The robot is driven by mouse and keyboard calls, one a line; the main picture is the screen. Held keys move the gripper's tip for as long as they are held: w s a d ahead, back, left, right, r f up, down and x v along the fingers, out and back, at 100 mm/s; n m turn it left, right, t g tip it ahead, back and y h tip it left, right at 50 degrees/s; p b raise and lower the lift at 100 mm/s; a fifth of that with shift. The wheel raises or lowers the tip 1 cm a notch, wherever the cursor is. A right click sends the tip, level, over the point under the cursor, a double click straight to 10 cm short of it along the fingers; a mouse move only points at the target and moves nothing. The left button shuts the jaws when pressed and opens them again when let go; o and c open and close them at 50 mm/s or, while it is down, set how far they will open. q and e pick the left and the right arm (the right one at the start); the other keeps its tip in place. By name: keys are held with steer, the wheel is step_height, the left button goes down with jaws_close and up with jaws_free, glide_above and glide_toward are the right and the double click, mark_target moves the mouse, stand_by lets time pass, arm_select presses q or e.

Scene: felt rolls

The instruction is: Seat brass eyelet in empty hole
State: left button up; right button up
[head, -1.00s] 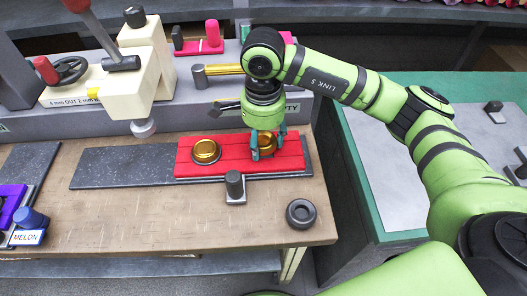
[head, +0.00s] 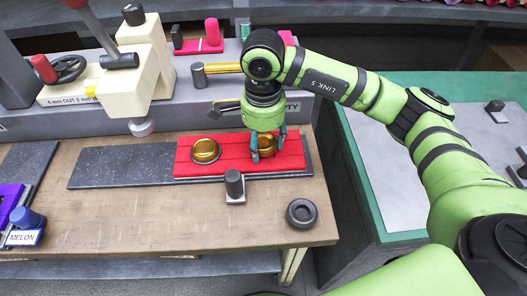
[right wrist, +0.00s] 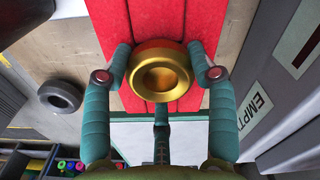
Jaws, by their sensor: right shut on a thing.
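A red felt piece (head: 234,160) lies on a dark grey plate (head: 120,168) on the bench. One brass eyelet (head: 205,151) sits on the left part of the felt. A second brass eyelet (head: 267,146) is at the felt's right part, between the fingers of my right gripper (head: 267,152). In the right wrist view, the teal fingers of the right gripper (right wrist: 160,74) are shut on this brass eyelet (right wrist: 160,100), over the red felt (right wrist: 157,22). The hole under it is hidden, and I cannot tell whether the eyelet touches the felt. My left gripper is out of view.
A cream press (head: 130,85) with a grey foot stands behind the plate at left. A black ring (head: 301,213) and a dark knob (head: 234,184) are in front of the felt. The front bench middle is clear.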

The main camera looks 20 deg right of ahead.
steer(key=shift+f, duration=0.15)
steer(key=o, duration=1.4)
steer(key=shift+o, duration=0.2)
steer(key=shift+r, duration=0.35)
step_height(320, 180, up, 11)
steer(key=shift+r, duration=0.15)
